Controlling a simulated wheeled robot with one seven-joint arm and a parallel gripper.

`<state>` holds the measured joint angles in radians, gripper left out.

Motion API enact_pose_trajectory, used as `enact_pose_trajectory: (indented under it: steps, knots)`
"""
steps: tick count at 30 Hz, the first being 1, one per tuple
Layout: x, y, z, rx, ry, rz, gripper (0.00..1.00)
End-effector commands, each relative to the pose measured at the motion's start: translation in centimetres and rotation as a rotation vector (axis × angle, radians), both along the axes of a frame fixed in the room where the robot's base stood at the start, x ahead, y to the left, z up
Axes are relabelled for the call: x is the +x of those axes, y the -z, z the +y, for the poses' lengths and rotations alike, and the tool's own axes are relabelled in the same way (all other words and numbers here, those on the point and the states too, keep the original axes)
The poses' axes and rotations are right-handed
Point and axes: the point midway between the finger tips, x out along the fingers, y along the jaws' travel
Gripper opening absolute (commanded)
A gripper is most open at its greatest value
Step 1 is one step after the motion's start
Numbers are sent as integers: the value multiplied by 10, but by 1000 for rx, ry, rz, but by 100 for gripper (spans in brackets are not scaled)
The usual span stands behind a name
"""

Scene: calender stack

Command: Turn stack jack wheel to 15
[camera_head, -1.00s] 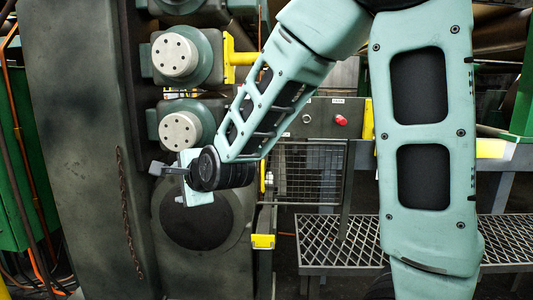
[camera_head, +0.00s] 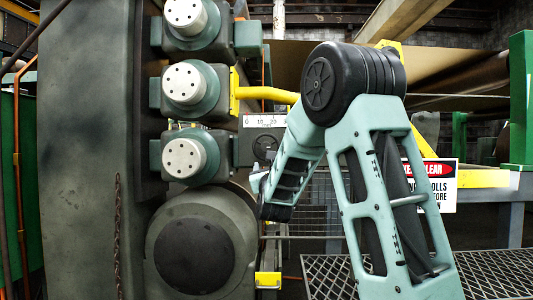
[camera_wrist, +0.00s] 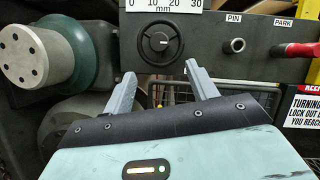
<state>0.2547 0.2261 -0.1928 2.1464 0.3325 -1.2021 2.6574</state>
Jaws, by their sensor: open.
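The jack wheel is a small black handwheel (camera_wrist: 161,44) with a round hub, on a dark panel straight ahead of my gripper in the wrist view. In the head view the wheel (camera_head: 265,147) shows just left of my arm. A white millimetre scale (camera_wrist: 165,5) marked 0, 10, 20 and 30 sits above it, cut off by the frame top. The scale (camera_head: 265,121) also shows in the head view, but I cannot read a pointer on it. My gripper (camera_wrist: 163,67) is open and empty. Its two grey fingers point toward the wheel's lower side, apparently apart from it.
Right of the wheel are a PIN knob (camera_wrist: 234,46) and a red PARK handle (camera_wrist: 297,50). A grey roll end (camera_wrist: 37,56) stands close on the left. Several roll ends (camera_head: 186,84) stack up beside the panel. A warning sign (camera_head: 441,185) and mesh platform (camera_head: 490,272) lie right.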

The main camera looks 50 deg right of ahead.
Motion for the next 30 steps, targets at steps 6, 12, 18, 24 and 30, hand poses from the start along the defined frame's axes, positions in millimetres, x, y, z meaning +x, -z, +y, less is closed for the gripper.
enact_pose_trajectory:
  steps: [6,12,18,24,30]
  knots:
    - [32,-17,-30,-2,0,-1,58]
    - [58,-31,-54,-1,0,2,58]
    - [73,-39,-69,0,0,2,58]
    - [78,-42,-73,0,0,2,58]
    - [78,-42,-73,0,-1,2,58]
